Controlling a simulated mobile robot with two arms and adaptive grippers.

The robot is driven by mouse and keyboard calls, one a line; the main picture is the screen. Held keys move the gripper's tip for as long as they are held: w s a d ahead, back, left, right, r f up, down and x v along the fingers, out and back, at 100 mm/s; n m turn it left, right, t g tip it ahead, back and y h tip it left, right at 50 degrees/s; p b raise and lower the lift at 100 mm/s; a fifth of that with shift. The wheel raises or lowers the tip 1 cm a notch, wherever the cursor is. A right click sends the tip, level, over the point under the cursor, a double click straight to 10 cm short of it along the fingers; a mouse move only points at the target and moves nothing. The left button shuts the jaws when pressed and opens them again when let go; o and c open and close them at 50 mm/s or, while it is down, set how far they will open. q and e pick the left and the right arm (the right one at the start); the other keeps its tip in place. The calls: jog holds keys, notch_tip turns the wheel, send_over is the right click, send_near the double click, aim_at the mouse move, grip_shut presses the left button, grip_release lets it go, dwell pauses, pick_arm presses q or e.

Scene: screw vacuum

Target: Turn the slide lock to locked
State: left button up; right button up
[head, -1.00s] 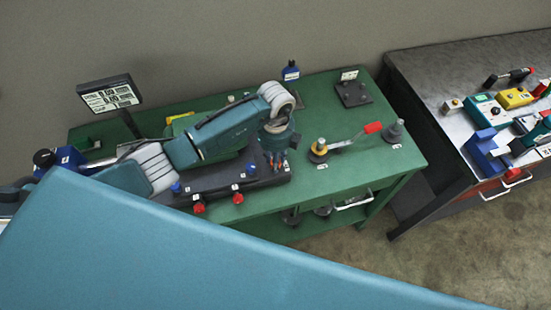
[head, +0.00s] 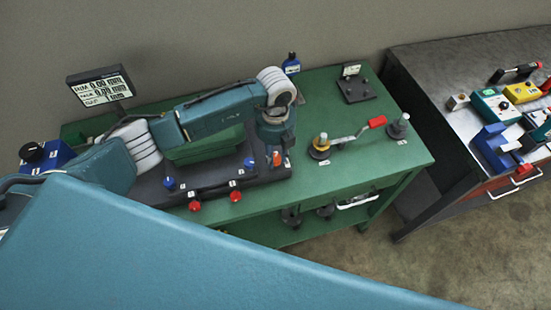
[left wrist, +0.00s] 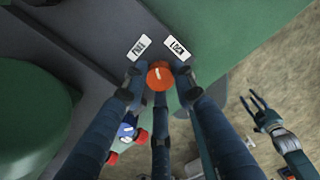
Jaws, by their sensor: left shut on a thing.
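The slide lock is a round orange-red knob (left wrist: 160,75) with a short white mark, on the dark base; it also shows in the head view (head: 276,158). In the left wrist view a FREE label (left wrist: 139,47) lies up-left of it and a LOCK label (left wrist: 176,48) up-right. The mark points roughly up between them. My left gripper (left wrist: 160,78) is shut on the knob from above, its fingers around it; it also shows in the head view (head: 274,150). My right gripper (left wrist: 257,103) hangs over the floor in the left wrist view, its fingers apart and empty.
Blue knobs (head: 249,163) and red knobs (head: 235,196) sit along the base. A display (head: 101,90) stands behind at left. A lever with a red handle (head: 376,122) is to the right on the green table (head: 400,165). A second bench (head: 425,75) stands at right.

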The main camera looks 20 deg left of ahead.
aim_at(276, 157)
pick_arm(q)
jog(key=m+b, duration=0.9)
jog(key=shift+w+f+b, duration=0.1)
jog(key=shift+w+b, duration=0.15)
jog(key=shift+b, duration=0.1)
jog(key=shift+m+b, duration=0.9)
jog(key=shift+b, duration=0.05)
jog(key=shift+r+m+b, duration=0.25)
jog(key=shift+m+b, duration=0.25)
jog(key=o, duration=1.2)
jog(key=shift+c, duration=0.2)
jog(key=shift+s, duration=0.15)
notch_tip(276, 157, up, 12)
jog(key=shift+f, duration=0.1)
